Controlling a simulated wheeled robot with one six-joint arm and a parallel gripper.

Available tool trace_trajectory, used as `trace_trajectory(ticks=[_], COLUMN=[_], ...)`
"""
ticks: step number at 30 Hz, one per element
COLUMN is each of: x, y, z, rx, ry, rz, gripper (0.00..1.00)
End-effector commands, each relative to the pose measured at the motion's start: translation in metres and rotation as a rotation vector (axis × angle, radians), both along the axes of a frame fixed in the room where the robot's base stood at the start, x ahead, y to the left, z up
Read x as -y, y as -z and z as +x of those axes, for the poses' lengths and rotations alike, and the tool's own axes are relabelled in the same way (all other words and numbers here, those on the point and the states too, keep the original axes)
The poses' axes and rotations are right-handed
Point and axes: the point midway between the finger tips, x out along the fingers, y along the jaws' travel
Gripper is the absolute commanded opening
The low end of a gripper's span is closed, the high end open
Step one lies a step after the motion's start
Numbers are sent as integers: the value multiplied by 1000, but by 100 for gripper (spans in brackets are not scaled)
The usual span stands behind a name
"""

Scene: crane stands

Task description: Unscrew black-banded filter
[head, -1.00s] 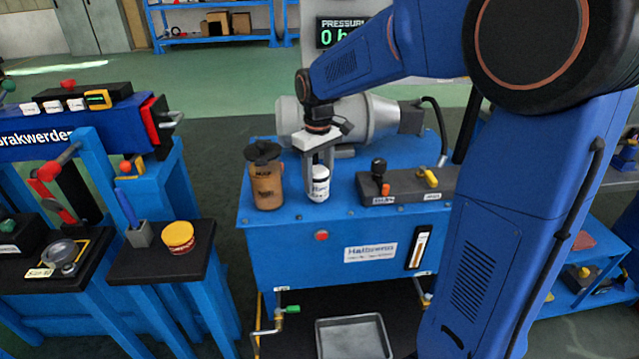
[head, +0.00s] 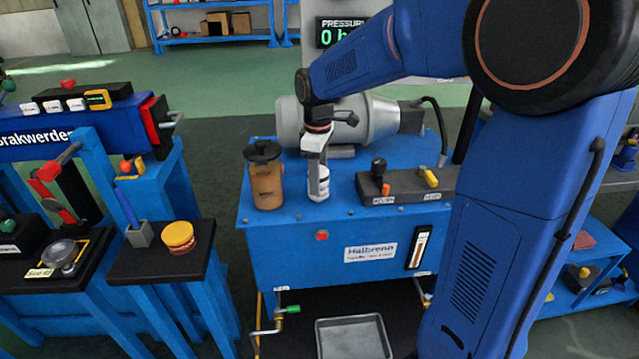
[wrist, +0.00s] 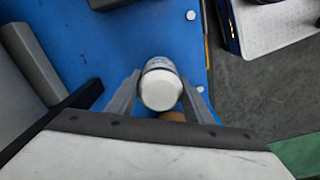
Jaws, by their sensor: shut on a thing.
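The filter (head: 318,188) is a white canister with dark marking, standing upright on top of the blue tank (head: 340,225). Its black band is mostly hidden by my fingers in the head view. My gripper (head: 317,170) points down from above and is shut on the filter's sides. In the wrist view the filter's pale round end (wrist: 161,91) sits between the two grey fingers of my gripper (wrist: 158,93).
A brown canister (head: 267,185) with a black top stands close to the left of the filter. A grey motor (head: 350,122) lies behind, and a lever block (head: 400,187) is to the right. A grey tray (head: 352,338) lies below the tank.

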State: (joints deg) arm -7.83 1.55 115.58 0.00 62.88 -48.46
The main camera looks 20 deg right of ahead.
Motion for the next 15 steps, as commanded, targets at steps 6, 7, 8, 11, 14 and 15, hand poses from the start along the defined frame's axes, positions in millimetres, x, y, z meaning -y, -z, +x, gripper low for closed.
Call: trace_trajectory(ticks=[6,7,8,11,14,15], x=[0,0,0,0,0,0], y=[-1,-1,-1,-1,-1,-1], z=[0,0,0,0,0,0], rx=[2,2,2,2,2,2], ry=[-192,-210,-223,-246,-247,-247], rz=[0,0,0,0,0,0], gripper=[21,21,21,21,21,21])
